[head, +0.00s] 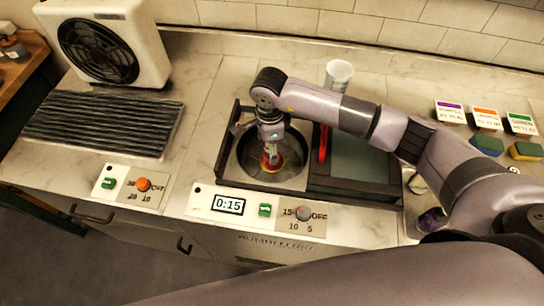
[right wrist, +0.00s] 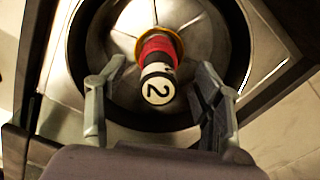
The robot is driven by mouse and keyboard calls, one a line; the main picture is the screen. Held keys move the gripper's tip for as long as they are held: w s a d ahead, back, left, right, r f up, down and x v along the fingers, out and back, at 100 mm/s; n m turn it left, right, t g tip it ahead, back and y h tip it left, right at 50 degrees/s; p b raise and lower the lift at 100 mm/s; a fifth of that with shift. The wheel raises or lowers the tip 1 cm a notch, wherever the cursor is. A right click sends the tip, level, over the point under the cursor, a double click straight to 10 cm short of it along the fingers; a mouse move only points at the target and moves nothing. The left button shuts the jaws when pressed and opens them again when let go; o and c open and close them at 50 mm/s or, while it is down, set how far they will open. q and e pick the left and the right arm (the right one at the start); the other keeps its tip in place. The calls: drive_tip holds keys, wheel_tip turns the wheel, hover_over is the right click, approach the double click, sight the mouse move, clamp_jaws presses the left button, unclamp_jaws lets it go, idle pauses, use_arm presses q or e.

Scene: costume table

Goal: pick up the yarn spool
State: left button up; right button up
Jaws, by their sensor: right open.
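The yarn spool (right wrist: 158,62) has a red wound middle, a yellow flange and a black-and-white end marked "2". It stands in a round metal basin (head: 245,165), and in the head view the spool (head: 271,160) shows just under my right gripper (head: 270,147). In the right wrist view my right gripper (right wrist: 158,105) is open, with one finger on each side of the spool's marked end and visible gaps between. I cannot tell whether the fingertips reach down to the red part. My left gripper is in neither view.
A dark frame (head: 222,160) surrounds the basin. A red handle (head: 323,143) and a white cup (head: 338,75) are to its right. A control panel reading "0:15" (head: 228,205) is in front. A fan unit (head: 100,45) and ribbed mat (head: 100,122) are left; small labelled boxes (head: 485,118) are far right.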

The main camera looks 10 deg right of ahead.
sight(266, 155)
wheel_tip(266, 155, down, 4)
drive_tip(key=shift+d+r+p, duration=0.15)
drive_tip(key=shift+p, duration=0.75)
drive_tip(key=shift+f, duration=0.4)
clamp_jaws()
drive_tip(key=shift+r, duration=0.1)
